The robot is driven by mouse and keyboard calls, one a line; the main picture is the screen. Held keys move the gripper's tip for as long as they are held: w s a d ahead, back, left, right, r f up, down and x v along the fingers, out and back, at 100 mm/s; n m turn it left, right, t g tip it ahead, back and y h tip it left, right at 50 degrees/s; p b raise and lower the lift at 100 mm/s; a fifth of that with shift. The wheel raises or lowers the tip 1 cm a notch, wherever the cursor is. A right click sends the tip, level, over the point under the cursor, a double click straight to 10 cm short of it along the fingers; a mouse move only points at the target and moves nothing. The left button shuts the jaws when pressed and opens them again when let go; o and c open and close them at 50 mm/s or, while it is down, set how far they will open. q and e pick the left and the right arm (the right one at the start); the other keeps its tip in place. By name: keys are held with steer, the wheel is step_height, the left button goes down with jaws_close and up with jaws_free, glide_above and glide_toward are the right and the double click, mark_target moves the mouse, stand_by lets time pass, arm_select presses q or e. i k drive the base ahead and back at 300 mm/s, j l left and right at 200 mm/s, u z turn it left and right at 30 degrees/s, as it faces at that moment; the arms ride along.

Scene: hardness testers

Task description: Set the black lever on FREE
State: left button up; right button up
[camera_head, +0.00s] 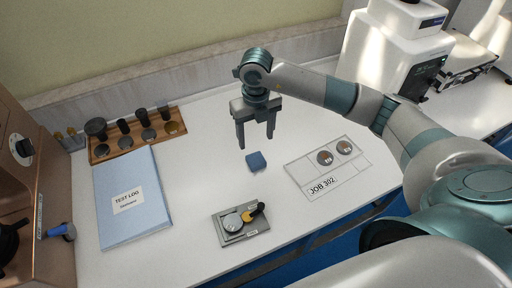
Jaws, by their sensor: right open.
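A small grey plate device (229,238) lies near the front edge of the white table. The black end points up and to the right. The small labels on the plate are too small to read. My right gripper (256,143) is open and empty, fingers pointing down, above the table and behind the device. It is apart from the lever. My left gripper is out of view.
A small blue block (256,161) lies just below my right gripper. A JOB 302 tray (318,170) with two round discs is on the right. A blue TEST LOG binder (150,212), a wooden rack (183,127) and a brown tester (40,190) stand on the left.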

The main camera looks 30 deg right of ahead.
mark_target(247, 217)
steer(key=z, duration=0.75)
